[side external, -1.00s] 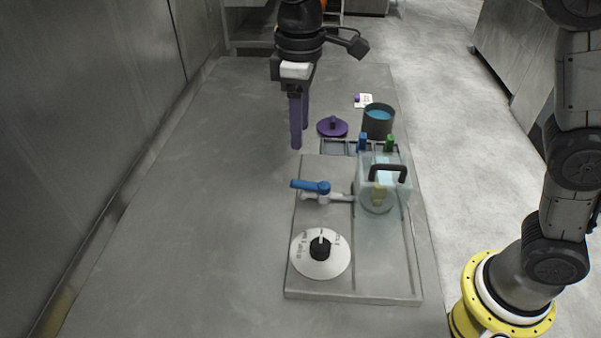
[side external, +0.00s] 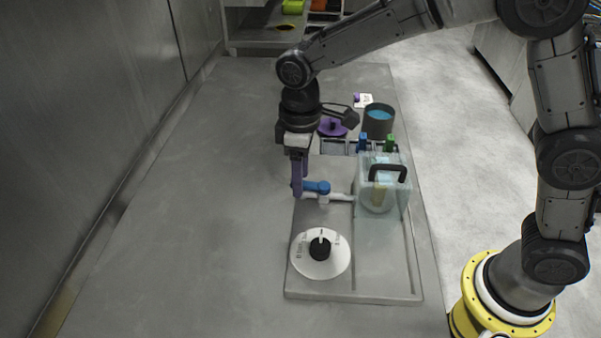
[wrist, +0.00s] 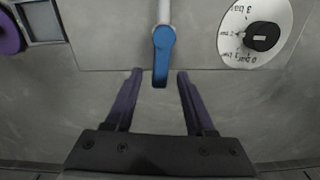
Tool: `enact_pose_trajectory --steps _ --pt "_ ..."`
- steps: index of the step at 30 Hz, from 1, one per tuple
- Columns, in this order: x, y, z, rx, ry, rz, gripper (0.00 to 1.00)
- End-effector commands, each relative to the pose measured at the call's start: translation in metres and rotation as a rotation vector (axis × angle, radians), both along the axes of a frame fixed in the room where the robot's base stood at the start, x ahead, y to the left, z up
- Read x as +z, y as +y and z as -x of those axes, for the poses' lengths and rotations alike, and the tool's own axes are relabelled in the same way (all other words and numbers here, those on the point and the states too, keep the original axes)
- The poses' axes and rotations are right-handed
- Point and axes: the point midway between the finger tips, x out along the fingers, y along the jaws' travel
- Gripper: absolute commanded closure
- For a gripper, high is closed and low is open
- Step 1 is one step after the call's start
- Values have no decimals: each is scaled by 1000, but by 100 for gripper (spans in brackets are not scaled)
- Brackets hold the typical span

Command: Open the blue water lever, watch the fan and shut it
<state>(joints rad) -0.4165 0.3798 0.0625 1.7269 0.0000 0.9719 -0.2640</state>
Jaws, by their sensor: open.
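The blue water lever (side external: 318,187) sits on a white pipe that runs to the clear washer box (side external: 383,185). In the wrist view the lever (wrist: 162,55) points down the picture, in line with the white pipe (wrist: 164,12), with its free end between the tips of my purple fingers. My gripper (side external: 298,193) is low at the lever's left end. In the wrist view my gripper (wrist: 159,72) is open, with a gap on each side of the lever. I cannot make out a fan inside the box.
A white dial with a black knob (side external: 320,250) lies on the grey base plate (side external: 385,285) in front of the lever. A purple lid (side external: 333,127), a dark pot of blue liquid (side external: 378,120) and blue and green pegs stand behind. The table's left side is clear.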

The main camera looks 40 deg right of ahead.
Motion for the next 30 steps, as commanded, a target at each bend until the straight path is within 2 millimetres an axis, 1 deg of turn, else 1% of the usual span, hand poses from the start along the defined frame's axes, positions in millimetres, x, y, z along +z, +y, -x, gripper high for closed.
enact_pose_trajectory --steps 2,3,11,23,30 --pt "0 0 0 0 0 0 45" --pt "0 0 0 0 0 0 52" --pt "0 0 0 0 0 0 99" --pt "1 -1 0 -18 0 0 100" --pt "1 -5 -3 -120 0 0 100"
